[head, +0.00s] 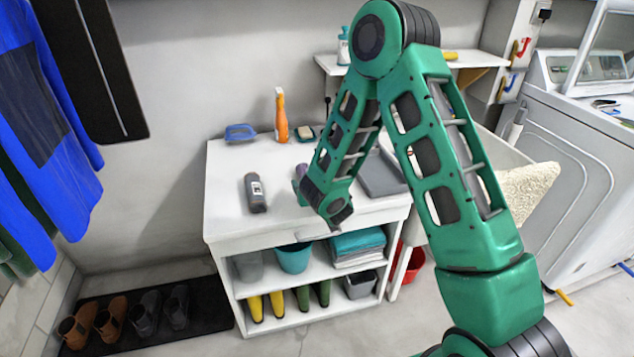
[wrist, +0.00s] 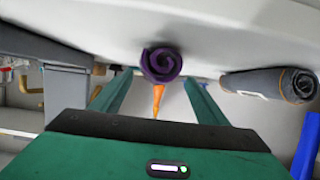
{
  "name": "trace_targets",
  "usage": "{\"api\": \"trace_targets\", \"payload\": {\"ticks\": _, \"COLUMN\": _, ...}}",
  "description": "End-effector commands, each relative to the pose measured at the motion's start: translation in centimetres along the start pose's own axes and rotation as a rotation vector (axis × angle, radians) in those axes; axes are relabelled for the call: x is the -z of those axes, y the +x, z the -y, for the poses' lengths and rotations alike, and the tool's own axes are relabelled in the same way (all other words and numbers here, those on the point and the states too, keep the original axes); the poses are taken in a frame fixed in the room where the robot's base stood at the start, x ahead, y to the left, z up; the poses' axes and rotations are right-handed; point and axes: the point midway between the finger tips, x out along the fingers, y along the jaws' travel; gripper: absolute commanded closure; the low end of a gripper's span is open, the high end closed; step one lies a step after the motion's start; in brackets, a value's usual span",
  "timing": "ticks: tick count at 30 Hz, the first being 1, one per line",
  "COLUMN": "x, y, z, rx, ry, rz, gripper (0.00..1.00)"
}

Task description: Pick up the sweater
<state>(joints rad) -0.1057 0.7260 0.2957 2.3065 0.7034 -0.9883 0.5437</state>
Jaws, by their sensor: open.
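A purple rolled-up cloth (wrist: 161,64) shows its spiral end in the wrist view, straight ahead between my fingers. In the head view the purple roll (head: 300,171) lies on the white counter, partly hidden by my arm. A dark grey roll with a white label (head: 256,193) lies left of it; the wrist view shows it at the right (wrist: 270,84). I cannot tell for certain which roll is the sweater. My gripper (head: 338,213) is over the counter's front part, in front of the purple roll. In the wrist view my gripper (wrist: 158,84) is open, with nothing held.
The white counter (head: 222,171) also bears an orange spray bottle (head: 281,117), a blue brush (head: 240,133) and a grey tray (head: 380,176). Shelves below hold a teal bucket (head: 294,257), folded towels (head: 357,247) and boots. A basin and washing machine (head: 575,160) stand right.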

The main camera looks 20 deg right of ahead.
Motion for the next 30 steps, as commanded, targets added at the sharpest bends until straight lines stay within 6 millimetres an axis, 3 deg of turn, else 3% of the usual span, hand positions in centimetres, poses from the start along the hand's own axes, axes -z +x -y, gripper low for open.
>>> {"api": "trace_targets", "payload": {"ticks": 10, "x": -0.5, "y": 4.3, "z": -0.5, "rx": -0.003, "ry": 0.004, "rz": 0.000, "gripper": 0.32}}
{"api": "trace_targets", "payload": {"ticks": 20, "x": -0.5, "y": 5.0, "z": -0.4, "rx": -0.002, "ry": 0.002, "rz": 0.000, "gripper": 0.32}}
{"api": "trace_targets", "payload": {"ticks": 27, "x": -0.5, "y": 5.0, "z": -0.5, "rx": -0.002, "ry": 0.002, "rz": 0.001, "gripper": 0.85}}
{"api": "trace_targets", "payload": {"ticks": 30, "x": -0.4, "y": 5.0, "z": -0.5, "rx": -0.002, "ry": 0.002, "rz": -0.001, "gripper": 0.85}}
